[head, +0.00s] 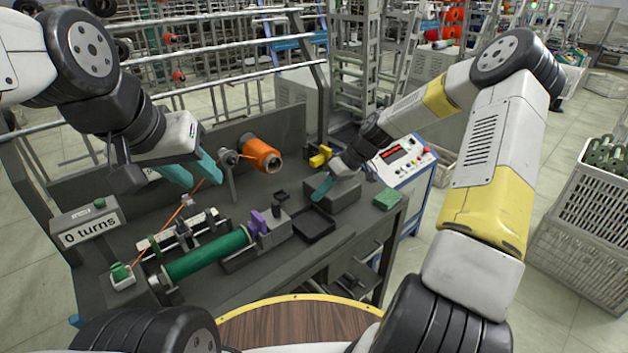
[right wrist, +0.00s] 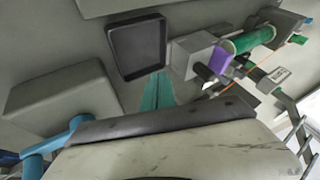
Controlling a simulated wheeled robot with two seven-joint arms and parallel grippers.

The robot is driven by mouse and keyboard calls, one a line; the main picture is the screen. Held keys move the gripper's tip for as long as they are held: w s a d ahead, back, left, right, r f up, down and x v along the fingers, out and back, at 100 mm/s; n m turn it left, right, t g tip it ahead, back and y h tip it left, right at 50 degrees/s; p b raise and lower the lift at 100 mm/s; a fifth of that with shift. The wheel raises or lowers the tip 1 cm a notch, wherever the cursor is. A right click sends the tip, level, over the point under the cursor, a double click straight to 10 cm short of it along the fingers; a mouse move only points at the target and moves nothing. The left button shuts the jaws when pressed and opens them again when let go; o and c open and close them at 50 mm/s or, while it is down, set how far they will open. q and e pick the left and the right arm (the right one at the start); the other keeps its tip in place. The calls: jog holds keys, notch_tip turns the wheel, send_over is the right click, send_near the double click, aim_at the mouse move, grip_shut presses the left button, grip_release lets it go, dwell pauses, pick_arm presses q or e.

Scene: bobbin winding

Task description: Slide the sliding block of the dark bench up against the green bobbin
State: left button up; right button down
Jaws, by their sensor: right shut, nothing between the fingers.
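The dark bench (head: 113,248) carries the green bobbin (head: 207,256), which lies on its side between a round holder at its left end and the sliding block (head: 271,232) at its right. A purple part (head: 258,223) sits on the bobbin side of the block. In the right wrist view the grey block (right wrist: 190,55), purple part (right wrist: 220,61) and green bobbin (right wrist: 250,40) are in a row; I cannot tell whether any gap is left. My right gripper (head: 322,187) is shut and empty, right of the block and apart from it. My left gripper (head: 194,169) is open and empty above the bench's back.
A black tray (head: 314,226) lies right of the block. A grey box (head: 333,195) is by my right gripper. An orange spool (head: 262,156) stands behind, with an orange thread running to the left. A turns counter (head: 88,228) and a green pad (head: 387,199) are on the bench.

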jog(key=x, duration=0.6)
jog(key=shift+s, duration=0.1)
jog(key=s+a, duration=0.1)
jog(key=a, duration=0.1)
jog(key=shift+s+a+f, duration=0.15)
jog(key=shift+s+a, duration=0.5)
jog(key=shift+a, duration=0.1)
